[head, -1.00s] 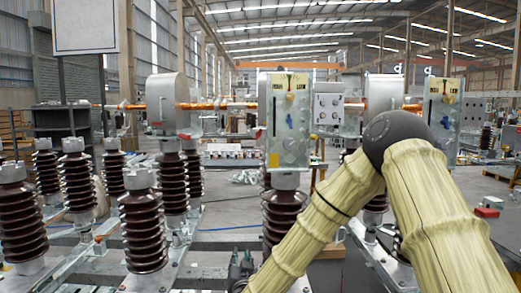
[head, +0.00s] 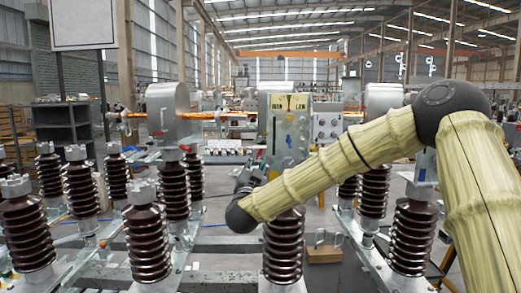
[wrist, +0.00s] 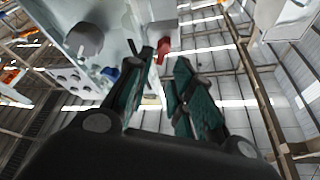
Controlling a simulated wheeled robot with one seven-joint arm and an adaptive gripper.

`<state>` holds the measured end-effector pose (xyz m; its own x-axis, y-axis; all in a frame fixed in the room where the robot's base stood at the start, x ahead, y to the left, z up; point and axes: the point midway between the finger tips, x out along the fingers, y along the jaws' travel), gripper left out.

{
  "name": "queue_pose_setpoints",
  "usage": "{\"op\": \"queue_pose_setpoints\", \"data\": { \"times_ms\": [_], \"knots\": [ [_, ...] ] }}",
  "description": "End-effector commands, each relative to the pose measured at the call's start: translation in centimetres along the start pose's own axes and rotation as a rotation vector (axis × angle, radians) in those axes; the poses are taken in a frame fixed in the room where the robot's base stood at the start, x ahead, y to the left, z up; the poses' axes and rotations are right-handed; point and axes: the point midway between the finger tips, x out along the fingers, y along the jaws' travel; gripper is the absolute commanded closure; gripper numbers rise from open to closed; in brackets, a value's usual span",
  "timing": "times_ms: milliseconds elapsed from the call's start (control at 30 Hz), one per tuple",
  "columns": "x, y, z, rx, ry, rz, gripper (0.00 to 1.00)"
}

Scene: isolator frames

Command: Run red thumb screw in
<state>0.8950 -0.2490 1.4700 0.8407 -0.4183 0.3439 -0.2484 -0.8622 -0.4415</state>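A small red part (wrist: 163,46), which looks like the red thumb screw, shows in the wrist view beside the pale control box (wrist: 102,22). I cannot tell how far in it sits, and I cannot pick it out in the head view. My gripper (wrist: 163,68) has dark fingers with teal pads. They stand apart with a gap between them, empty, below the red part and not visibly touching it. In the head view my gripper (head: 246,178) is partly hidden, low left of the box.
Brown ribbed insulators (head: 146,240) stand around the box, one (head: 284,245) right below it. A grey cylinder housing (head: 168,113) stands left, with a copper bar (head: 235,114) running behind. A wooden block (head: 325,252) lies low on the right.

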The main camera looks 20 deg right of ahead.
Motion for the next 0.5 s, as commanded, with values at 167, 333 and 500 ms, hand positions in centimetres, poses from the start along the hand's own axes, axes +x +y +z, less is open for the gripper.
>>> {"op": "queue_pose_setpoints", "data": {
  "times_ms": [167, 333, 500],
  "knots": [
    [2.8, -0.1, -0.2, 0.000, -0.001, 0.001, 0.77],
    [4.5, 0.0, -0.1, 0.000, -0.001, 0.001, 0.77],
    [5.3, 0.0, 0.0, 0.000, -0.002, 0.000, 0.77]
  ]
}}
